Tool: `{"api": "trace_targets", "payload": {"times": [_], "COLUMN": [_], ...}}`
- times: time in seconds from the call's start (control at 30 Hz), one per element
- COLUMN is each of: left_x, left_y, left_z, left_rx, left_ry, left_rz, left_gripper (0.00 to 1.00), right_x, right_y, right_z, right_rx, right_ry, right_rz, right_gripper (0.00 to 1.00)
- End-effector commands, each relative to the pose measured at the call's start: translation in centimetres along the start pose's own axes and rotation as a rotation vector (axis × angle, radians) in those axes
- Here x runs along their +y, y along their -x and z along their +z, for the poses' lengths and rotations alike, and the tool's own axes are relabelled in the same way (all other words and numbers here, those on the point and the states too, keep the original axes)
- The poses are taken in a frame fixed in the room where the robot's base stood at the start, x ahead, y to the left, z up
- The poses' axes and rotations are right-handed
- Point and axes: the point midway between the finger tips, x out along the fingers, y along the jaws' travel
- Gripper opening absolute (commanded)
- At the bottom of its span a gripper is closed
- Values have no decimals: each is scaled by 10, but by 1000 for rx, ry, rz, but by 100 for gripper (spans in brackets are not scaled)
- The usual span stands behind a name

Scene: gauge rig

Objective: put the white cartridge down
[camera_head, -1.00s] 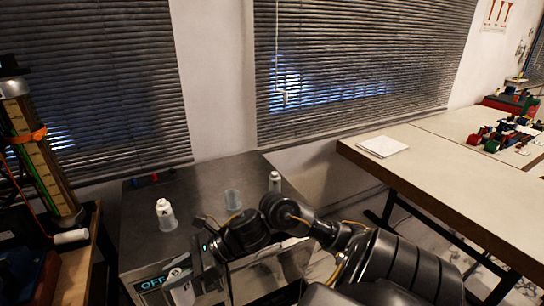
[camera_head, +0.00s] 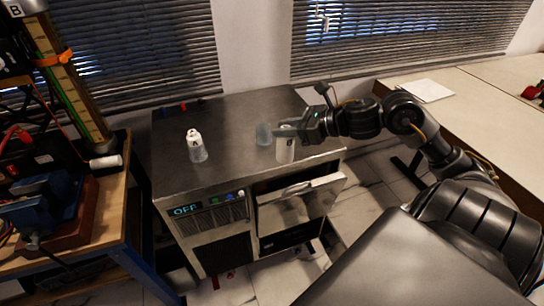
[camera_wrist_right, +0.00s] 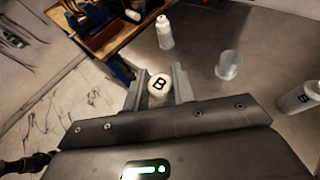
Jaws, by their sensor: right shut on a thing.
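The white cartridge (camera_head: 285,151) hangs upright in my right gripper (camera_head: 287,132), over the front right part of the dark steel counter (camera_head: 235,160). In the right wrist view the cartridge's round white end, marked B (camera_wrist_right: 158,84), sits between the two fingers of my right gripper (camera_wrist_right: 159,88). The gripper is shut on it. I cannot tell whether its lower end touches the counter. My left gripper is not in view.
On the counter stand a white-capped bottle marked A (camera_head: 196,146), a translucent cup (camera_head: 263,133) close behind the cartridge, and another bottle marked B (camera_wrist_right: 302,97), hidden behind my gripper in the head view. A wooden bench (camera_head: 110,205) stands left.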

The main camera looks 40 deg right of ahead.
Motion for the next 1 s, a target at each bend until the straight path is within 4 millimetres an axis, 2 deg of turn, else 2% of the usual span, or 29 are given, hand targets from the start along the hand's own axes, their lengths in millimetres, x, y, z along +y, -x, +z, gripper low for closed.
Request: {"api": "trace_targets", "payload": {"times": [0.1, 0.23, 0.33, 0.5, 0.67, 0.7, 0.83, 1.0], "left_x": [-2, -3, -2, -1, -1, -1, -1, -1], "left_y": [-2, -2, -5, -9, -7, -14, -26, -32], "left_z": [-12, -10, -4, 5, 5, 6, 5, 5], "left_rx": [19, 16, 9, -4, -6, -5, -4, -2], "left_ry": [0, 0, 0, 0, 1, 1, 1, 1], "left_rz": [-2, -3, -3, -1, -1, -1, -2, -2], "left_gripper": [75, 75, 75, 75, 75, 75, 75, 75], "right_x": [-12, -15, -22, -50, -81, -86, -101, -111], "right_y": [10, 11, 3, -27, -61, -71, -92, -106], "right_z": [7, 10, 8, 4, -1, -11, -29, -39], "right_rx": [-8, -11, -13, -15, -16, -13, -13, -12], "right_ry": [-9, -12, -13, -17, -19, -19, -16, -12], "right_rz": [-35, -42, -42, -41, -40, -39, -40, -40], "right_gripper": [0, 0, 0, 0, 0, 0, 0, 0]}}
